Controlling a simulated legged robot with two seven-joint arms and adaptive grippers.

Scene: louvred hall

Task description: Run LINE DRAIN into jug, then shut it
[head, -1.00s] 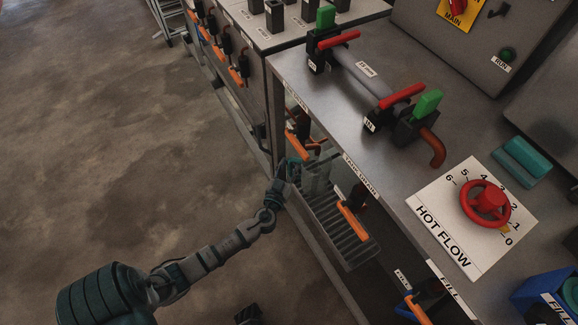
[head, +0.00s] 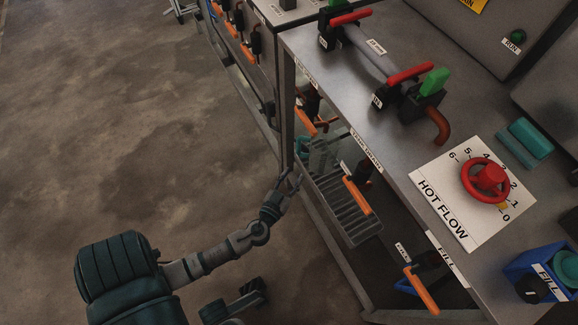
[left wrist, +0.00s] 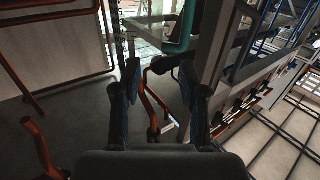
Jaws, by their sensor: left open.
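The clear jug (head: 322,158) stands on the slatted shelf under the counter, near the LINE DRAIN valve. That valve's orange handle (head: 305,122) shows just above and left of the jug; its outlet is hidden, and I cannot tell whether liquid flows. My left gripper (head: 292,183) is open and empty, just outside the shelf and apart from the jug. In the left wrist view, its two fingers (left wrist: 160,85) are spread, with an orange-red bent bar (left wrist: 153,100) beyond them. A teal loop (left wrist: 184,32), apparently the jug's handle, shows at the top. My right gripper is not visible.
The TANK DRAIN orange handle (head: 357,195) is beside the shelf's right part. Another orange handle (head: 421,291) hangs lower right under FILL. The counter edge overhangs the shelf, and a frame post (head: 287,110) stands left of it. The floor at left is clear.

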